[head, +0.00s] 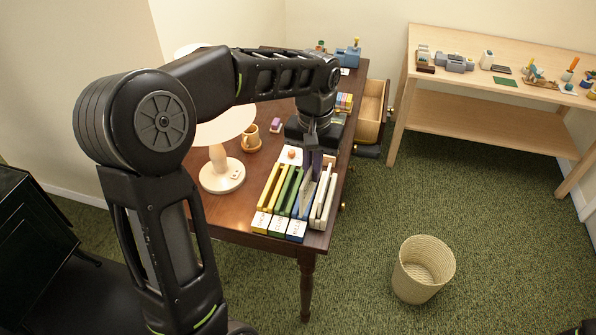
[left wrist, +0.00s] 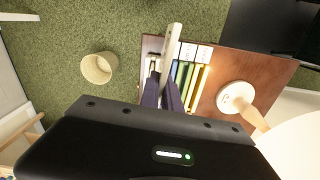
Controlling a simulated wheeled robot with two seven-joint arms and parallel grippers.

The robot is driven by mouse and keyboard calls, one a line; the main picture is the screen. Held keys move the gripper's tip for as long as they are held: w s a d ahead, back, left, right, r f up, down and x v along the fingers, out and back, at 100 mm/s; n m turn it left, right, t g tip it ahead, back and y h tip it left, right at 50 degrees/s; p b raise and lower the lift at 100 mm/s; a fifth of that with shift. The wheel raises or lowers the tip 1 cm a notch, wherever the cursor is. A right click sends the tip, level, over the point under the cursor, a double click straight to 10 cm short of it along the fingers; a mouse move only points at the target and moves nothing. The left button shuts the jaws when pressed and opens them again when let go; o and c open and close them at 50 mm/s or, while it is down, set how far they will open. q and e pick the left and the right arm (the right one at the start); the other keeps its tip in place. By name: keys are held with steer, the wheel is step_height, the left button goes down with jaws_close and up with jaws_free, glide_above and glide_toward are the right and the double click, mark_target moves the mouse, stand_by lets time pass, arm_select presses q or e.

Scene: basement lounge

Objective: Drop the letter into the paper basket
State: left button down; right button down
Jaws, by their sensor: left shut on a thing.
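The paper basket (head: 408,284) is a round, cream woven bin on the green carpet, right of the desk, and looks empty. It also shows in the left wrist view (left wrist: 91,72). My left gripper (head: 313,172) points down over the sorter at the desk's front right corner. Its dark purple fingers are shut on a pale, thin letter (left wrist: 172,48), seen nearly edge-on in the left wrist view. In the head view the fingers and the sorter's dividers partly hide the letter; I cannot tell whether it is clear of the slots. My right gripper is not in view.
The sorter has yellow, green, blue and white dividers (head: 276,187) on the brown desk (head: 257,241). An open drawer (head: 371,110) juts out right. Carpet between desk and basket is clear.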

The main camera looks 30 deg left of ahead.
arm_select(q)
steer(key=w+d+f+m+b, duration=0.1)
steer(key=w+d+f+b, duration=0.1)
steer(key=d+f, duration=0.3)
steer(key=w+d+f+m+b, duration=0.1)
steer(key=w+d+f+b, duration=0.2)
steer(key=f, duration=0.5)
steer(key=shift+w+d+m+b, duration=0.2)
steer(key=shift+d+m+b, duration=0.2)
steer(key=shift+d+b, duration=0.6)
steer(key=shift+d, duration=0.15)
